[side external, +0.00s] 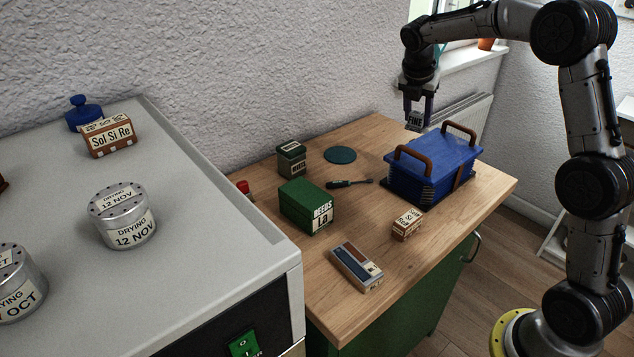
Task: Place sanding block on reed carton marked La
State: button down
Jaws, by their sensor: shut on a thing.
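The sanding block (415,121) is a small grey block with a label reading "FINE". My gripper (417,108) is shut on it and holds it in the air, above and behind the blue case. The reed carton marked La (305,200) is a green box with a white label, standing on the wooden worktop to the left of the case. My gripper is well apart from this carton, up and to the right of it. The carton's top looks bare.
The blue case (434,167) with brown handles stands at the right of the worktop (300,325). A dark green tin (291,158), a teal disc (340,155), a screwdriver (349,183), a small brown-white box (407,224) and a long box (356,266) surround the carton.

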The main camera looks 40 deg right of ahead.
jog(key=s+a+r+n+t, duration=0.1)
jog(key=s+a+r+n, duration=0.15)
jog(key=a, duration=0.65)
jog(key=s+a+r+n+y, duration=0.1)
jog(key=s+a+r, duration=0.15)
jog(key=a, duration=0.75)
jog(key=s+a+r+n+t, duration=0.1)
jog(key=s+a+n, duration=0.15)
jog(key=a, duration=0.65)
send_near(306, 187)
jog(key=shift+w+d+f, duration=0.1)
jog(key=shift+d+f, duration=0.05)
jog(key=shift+d, duration=0.7)
jog(key=shift+w+f, duration=0.55)
jog(key=shift+f, duration=0.15)
jog(key=shift+a+f, duration=0.1)
jog(key=shift+f, duration=1.45)
jog(key=shift+f, duration=0.1)
jog(key=shift+c, duration=1.8)
grip_release()
jog(key=shift+f, duration=0.1)
